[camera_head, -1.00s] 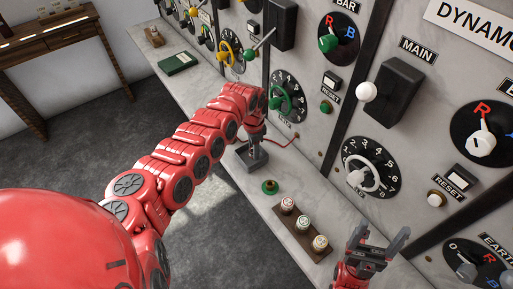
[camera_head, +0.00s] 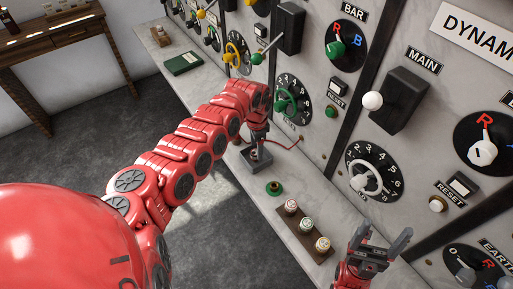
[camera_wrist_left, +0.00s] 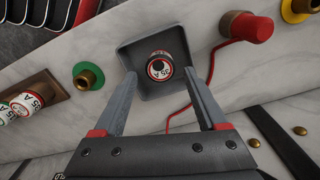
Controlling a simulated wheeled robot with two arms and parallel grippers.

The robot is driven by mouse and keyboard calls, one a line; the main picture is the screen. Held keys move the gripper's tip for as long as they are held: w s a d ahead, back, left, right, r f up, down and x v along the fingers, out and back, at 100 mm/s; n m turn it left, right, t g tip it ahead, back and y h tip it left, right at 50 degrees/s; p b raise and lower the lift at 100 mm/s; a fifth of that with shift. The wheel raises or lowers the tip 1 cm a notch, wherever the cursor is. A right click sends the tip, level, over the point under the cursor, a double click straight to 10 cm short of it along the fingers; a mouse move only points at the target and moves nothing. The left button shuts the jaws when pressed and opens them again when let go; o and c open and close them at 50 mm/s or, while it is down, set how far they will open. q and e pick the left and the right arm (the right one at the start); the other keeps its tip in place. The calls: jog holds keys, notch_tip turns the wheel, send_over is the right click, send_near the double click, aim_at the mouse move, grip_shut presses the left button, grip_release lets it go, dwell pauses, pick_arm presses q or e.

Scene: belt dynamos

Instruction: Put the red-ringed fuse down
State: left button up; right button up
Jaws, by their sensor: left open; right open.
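The red-ringed fuse (camera_wrist_left: 159,67), marked 35 A, stands in a small dark grey square tray (camera_wrist_left: 182,42) in the left wrist view. The tray (camera_head: 256,164) also shows on the marble shelf in the head view, below my left gripper (camera_head: 258,140). In the left wrist view my left gripper (camera_wrist_left: 162,100) is open, its two fingers apart on either side of the fuse, with gaps between. My right gripper (camera_head: 385,243) is open and empty near the shelf's front right part.
A wooden rack (camera_head: 318,243) with several fuses stands on the shelf (camera_head: 262,199). A green-ringed brass socket (camera_head: 274,188) lies between it and the tray. A red plug (camera_wrist_left: 251,27) with a red cable is beside the tray. The panel with dials and levers rises behind.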

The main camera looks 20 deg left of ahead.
pick_arm(q)
notch_tip(320, 180, up, 10)
jog(key=p, duration=0.5)
jog(key=shift+f, duration=0.2)
jog(key=shift+s, duration=0.1)
